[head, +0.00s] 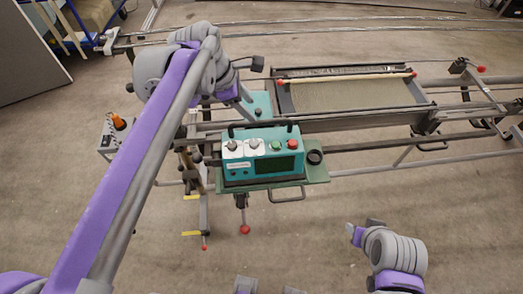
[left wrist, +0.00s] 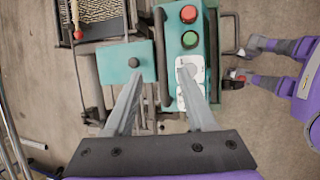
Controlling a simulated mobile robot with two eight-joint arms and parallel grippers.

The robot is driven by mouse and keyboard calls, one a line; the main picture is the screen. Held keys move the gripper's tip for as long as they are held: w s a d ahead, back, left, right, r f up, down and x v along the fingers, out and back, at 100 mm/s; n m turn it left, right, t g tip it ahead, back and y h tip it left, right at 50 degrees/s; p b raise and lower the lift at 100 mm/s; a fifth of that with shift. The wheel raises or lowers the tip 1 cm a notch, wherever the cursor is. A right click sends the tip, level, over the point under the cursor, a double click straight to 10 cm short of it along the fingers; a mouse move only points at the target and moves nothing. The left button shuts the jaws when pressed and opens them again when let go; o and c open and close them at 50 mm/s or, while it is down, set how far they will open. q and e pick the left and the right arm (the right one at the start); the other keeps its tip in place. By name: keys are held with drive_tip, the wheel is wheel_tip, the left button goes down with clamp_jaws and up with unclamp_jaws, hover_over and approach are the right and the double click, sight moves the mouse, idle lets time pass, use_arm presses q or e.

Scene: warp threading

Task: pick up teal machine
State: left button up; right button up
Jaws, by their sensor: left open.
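The teal machine (head: 262,165) is a box with two white-plated knobs, a green button, a red button and a dark screen. It sits on a green tray (head: 317,174) at the near side of the frame. In the left wrist view the teal machine (left wrist: 190,58) lies partly behind one finger. My left gripper (head: 246,104) is open above the far side of the machine. In the left wrist view its fingers (left wrist: 162,76) are spread, with nothing gripped. A teal plate with a dark knob (left wrist: 127,75) is beside the machine. My right gripper (head: 362,232) is low right, its jaws unclear.
A long metal frame with rails (head: 375,145) runs across the view. A woven panel (head: 350,94) is set in it behind the machine. A grey box with an orange knob (head: 113,135) stands left. A red-tipped lever (head: 244,229) hangs below the tray. The near floor is mostly clear.

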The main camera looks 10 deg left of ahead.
sight(258, 121)
use_arm(q)
drive_tip(key=x, duration=0.4)
drive_tip(key=shift+f, duration=0.2)
drive_tip(key=x, duration=0.5)
drive_tip(key=shift+s+a+f, duration=0.1)
drive_tip(key=shift+s+a, duration=0.05)
drive_tip(key=shift+c, duration=0.2)
clamp_jaws()
idle(0.8)
